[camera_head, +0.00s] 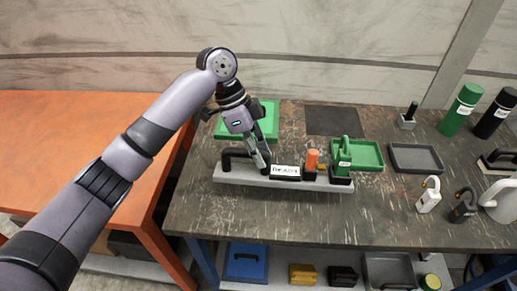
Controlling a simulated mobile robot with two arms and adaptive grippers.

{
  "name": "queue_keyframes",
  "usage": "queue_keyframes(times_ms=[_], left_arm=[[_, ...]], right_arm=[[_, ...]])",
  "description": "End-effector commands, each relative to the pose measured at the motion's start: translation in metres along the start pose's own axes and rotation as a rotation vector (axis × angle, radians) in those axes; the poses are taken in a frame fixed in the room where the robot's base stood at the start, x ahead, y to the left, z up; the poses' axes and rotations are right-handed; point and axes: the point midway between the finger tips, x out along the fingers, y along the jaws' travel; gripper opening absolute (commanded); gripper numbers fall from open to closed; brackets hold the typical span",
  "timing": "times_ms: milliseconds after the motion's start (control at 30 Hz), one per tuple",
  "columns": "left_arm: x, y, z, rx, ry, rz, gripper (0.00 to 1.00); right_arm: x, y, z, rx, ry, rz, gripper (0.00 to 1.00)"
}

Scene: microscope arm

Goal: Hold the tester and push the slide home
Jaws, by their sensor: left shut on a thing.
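The tester (240,178) is a long light-grey base on the dark bench, with a black arched handle (238,154) at its left end. A block with a white label (286,171) sits mid-base. An orange upright piece (311,159) on a dark foot stands to its right, perhaps the slide. A green block (342,158) stands at the right end, with a small brass-coloured part between it and the orange piece. My left gripper (261,160) points down and is shut on the handle's right side; its fingertips partly hide the handle. My right gripper is out of view.
Green trays (366,156) lie behind the tester, with a dark mat (332,121) and a grey tray (416,158) further right. Padlocks (429,197) and bottles (461,110) stand at the right. The bench front is clear. An orange table (60,130) stands left.

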Motion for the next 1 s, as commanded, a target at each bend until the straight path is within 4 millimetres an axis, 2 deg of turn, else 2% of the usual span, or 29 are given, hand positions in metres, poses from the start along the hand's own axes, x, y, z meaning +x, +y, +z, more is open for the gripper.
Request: queue_keyframes(times_ms=[1000], left_arm=[[0.045,-0.013,0.017,0.003,0.005,-0.003,0.0]], right_arm=[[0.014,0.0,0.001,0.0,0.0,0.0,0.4]])
